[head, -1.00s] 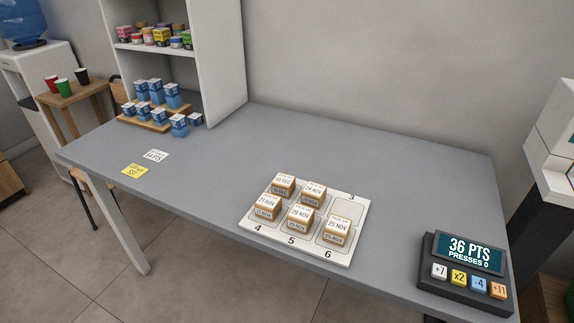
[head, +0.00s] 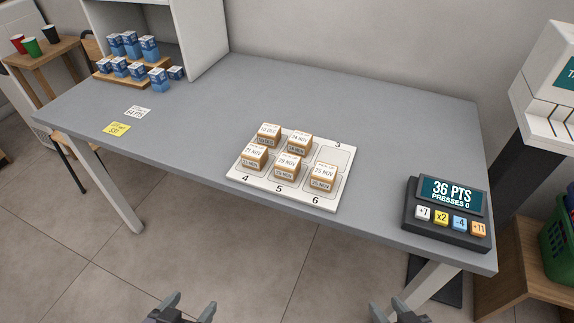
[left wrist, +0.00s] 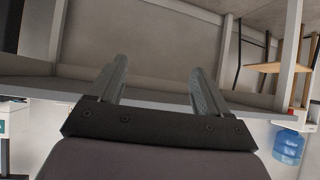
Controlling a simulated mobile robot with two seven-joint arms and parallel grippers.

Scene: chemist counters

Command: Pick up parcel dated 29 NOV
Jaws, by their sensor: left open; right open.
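The parcel that seems to read 29 NOV (head: 287,167) is a small tan box with a white label, upright in compartment 5 of the white tray (head: 335,157). Its small print is hard to read. Neighbours seem to read 21 NOV (head: 254,156) to its left and 25 NOV (head: 322,178) to its right. Two more parcels stand behind it. My left gripper (head: 190,308) is open and empty at the bottom edge, below and in front of the counter. It also shows in the left wrist view (left wrist: 158,82). My right gripper (head: 398,312) is open and empty, further right.
The tray lies on the grey counter (head: 210,132); its compartment 3 is empty. A dark button panel (head: 449,190) reading 36 PTS stands at the right end. Blue-and-white boxes (head: 134,62) stand at the back left. Two paper cards lie at the left; much of the counter is bare.

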